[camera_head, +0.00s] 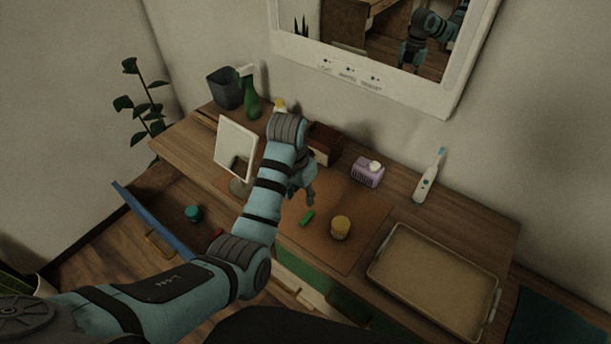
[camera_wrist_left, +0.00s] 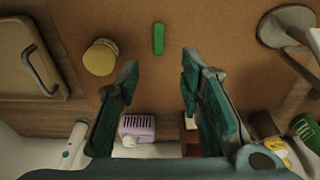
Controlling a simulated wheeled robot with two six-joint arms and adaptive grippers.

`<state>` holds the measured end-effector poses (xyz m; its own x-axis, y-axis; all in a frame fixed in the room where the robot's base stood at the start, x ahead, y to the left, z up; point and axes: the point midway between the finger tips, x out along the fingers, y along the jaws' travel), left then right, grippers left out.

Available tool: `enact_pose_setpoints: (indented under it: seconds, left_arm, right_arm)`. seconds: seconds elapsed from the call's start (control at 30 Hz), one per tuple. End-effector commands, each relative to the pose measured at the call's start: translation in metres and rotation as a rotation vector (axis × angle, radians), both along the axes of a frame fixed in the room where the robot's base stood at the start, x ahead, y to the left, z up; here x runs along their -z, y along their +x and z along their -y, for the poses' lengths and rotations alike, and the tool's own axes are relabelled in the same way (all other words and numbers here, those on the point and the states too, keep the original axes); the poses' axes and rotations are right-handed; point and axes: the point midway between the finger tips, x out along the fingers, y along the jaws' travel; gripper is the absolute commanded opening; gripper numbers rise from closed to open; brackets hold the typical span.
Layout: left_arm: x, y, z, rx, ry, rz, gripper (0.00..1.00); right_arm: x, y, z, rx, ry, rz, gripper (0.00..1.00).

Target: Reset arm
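My left arm reaches from the lower left over the wooden counter. Its left gripper (camera_head: 304,189) points down above a brown mat (camera_head: 357,200). In the left wrist view the left gripper (camera_wrist_left: 160,69) has its two fingers well apart, with nothing between them. A small green block (camera_head: 307,217) lies on the mat just beyond the fingertips; it also shows in the wrist view (camera_wrist_left: 158,39). A round yellow jar (camera_head: 341,228) stands on the mat beside it and shows in the wrist view (camera_wrist_left: 100,57). My right gripper is not in view.
A tray (camera_head: 403,291) lies at right, near a purple box (camera_head: 368,173) and upright toothbrush (camera_head: 429,177). A stand mirror (camera_head: 235,148), green spray bottle (camera_head: 251,100) and dark bin (camera_head: 226,88) stand at left. An open drawer (camera_head: 150,221) holds a teal jar (camera_head: 194,213). A wall mirror (camera_head: 455,95) hangs behind.

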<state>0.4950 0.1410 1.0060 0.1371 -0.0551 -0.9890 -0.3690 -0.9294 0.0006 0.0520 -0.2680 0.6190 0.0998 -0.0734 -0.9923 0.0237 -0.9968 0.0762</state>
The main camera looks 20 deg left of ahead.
Motion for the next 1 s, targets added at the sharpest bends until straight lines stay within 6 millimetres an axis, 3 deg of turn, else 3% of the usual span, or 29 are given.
enact_pose_setpoints:
  seconds: [0.17, 0.27, 0.37, 0.43, 0.6, 0.77, 1.0]
  left_arm:
    - [0.000, 0.000, 0.000, 0.000, 0.000, 0.001, 0.34]
    - [0.012, -0.009, -0.007, -0.022, 0.001, 0.002, 0.34]
    - [0.044, -0.041, -0.027, -0.094, 0.005, 0.018, 0.34]
    - [0.067, -0.074, -0.045, -0.152, 0.015, 0.039, 0.34]
    - [0.093, -0.154, -0.078, -0.248, 0.045, 0.092, 0.34]
    - [0.091, -0.215, -0.095, -0.287, 0.064, 0.134, 0.34]
    - [0.062, -0.291, -0.103, -0.300, 0.062, 0.185, 0.34]
  right_arm:
    - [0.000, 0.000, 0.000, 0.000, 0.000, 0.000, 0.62]
    - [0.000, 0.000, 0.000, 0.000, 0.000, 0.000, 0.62]
    - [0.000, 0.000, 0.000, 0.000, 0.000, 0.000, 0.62]
    - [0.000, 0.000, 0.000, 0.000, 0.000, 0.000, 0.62]
    - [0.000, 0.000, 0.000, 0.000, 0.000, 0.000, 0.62]
    - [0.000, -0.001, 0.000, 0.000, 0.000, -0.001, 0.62]
    - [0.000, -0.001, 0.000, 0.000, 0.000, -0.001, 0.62]
